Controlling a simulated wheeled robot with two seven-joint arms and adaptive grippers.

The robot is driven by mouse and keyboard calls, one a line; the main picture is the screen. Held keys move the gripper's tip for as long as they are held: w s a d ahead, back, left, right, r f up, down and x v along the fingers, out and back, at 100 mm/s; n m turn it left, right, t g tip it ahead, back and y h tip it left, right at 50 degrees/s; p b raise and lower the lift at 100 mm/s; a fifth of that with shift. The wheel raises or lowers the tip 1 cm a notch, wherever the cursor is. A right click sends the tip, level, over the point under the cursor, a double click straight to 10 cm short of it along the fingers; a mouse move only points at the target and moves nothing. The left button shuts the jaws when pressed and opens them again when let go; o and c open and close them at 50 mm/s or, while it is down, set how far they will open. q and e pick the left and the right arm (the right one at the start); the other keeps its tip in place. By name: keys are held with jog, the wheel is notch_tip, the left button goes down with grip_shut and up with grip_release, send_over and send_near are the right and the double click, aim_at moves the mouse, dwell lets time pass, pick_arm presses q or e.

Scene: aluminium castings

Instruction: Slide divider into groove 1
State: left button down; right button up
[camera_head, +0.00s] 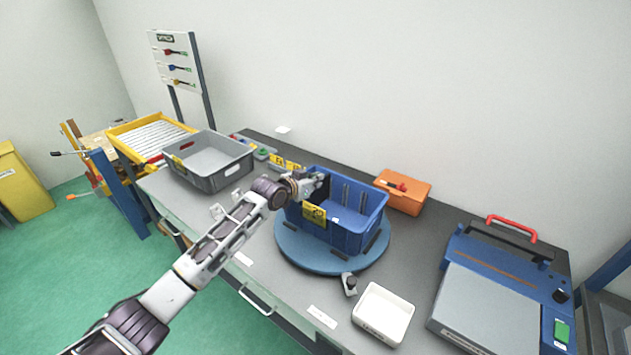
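The blue crate (357,238) stands on a round blue turntable (290,250) on the grey bench. Grey vertical groove strips (362,201) show on its far inner wall. A dark upright plate, which looks like the divider (324,191), is in the left part of the crate. My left gripper (319,180) is at the plate's top edge, over the crate's left end, and appears shut on it. The fingertips are small and partly hidden, and the plate's lower edge is hidden by the crate's near wall. My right gripper is out of view.
A grey bin (210,178) is on the left, with a yellow tray (150,125) beyond it. An orange box (405,203) is behind the crate. A white tray (383,334) and a small dark knob (349,284) are in front. A blue machine (500,258) is at right.

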pick_arm(q)
jog(key=shift+f, duration=0.55)
jog(key=shift+r, duration=0.35)
